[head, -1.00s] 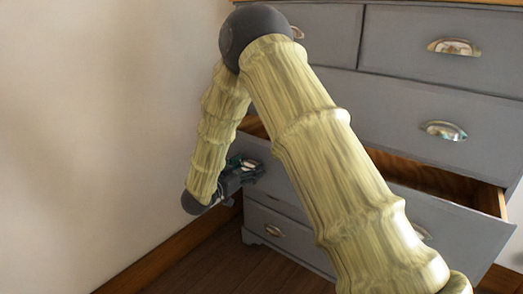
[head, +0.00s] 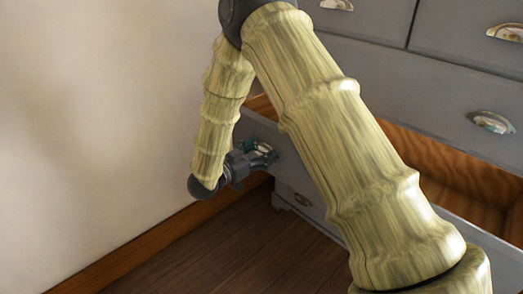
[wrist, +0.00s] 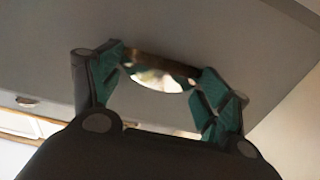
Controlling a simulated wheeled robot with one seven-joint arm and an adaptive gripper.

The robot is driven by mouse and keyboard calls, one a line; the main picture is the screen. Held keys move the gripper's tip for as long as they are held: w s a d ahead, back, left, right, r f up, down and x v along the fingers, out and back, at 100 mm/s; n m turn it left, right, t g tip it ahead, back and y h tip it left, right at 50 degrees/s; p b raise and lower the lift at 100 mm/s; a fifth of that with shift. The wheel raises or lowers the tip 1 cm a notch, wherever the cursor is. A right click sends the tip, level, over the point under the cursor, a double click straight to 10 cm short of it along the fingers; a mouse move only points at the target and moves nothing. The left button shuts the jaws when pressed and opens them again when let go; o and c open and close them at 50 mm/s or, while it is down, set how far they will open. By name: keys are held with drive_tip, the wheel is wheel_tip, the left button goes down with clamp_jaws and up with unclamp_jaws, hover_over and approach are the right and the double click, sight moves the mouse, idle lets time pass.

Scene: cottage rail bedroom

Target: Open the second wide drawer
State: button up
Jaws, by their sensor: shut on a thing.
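The second wide drawer (head: 258,127) of the grey chest is pulled well out, and its brown wooden inside (head: 440,170) shows behind its front. My gripper (head: 262,154) is at the left end of that drawer's front, shut on its metal cup handle (wrist: 158,80). In the wrist view the green fingers sit on either side of the handle, against the grey drawer front (wrist: 190,30). My arm hides the middle of the drawer in the head view.
The first wide drawer (head: 400,85) above is shut. A lower drawer (head: 300,198) is also shut. A plain wall (head: 90,130) with a wooden baseboard (head: 130,245) runs close on the left. The dark wood floor (head: 235,265) in front is clear.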

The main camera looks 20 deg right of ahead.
drive_tip(key=o, duration=1.2)
drive_tip(key=v, duration=1.2)
drive_tip(key=shift+f, duration=0.1)
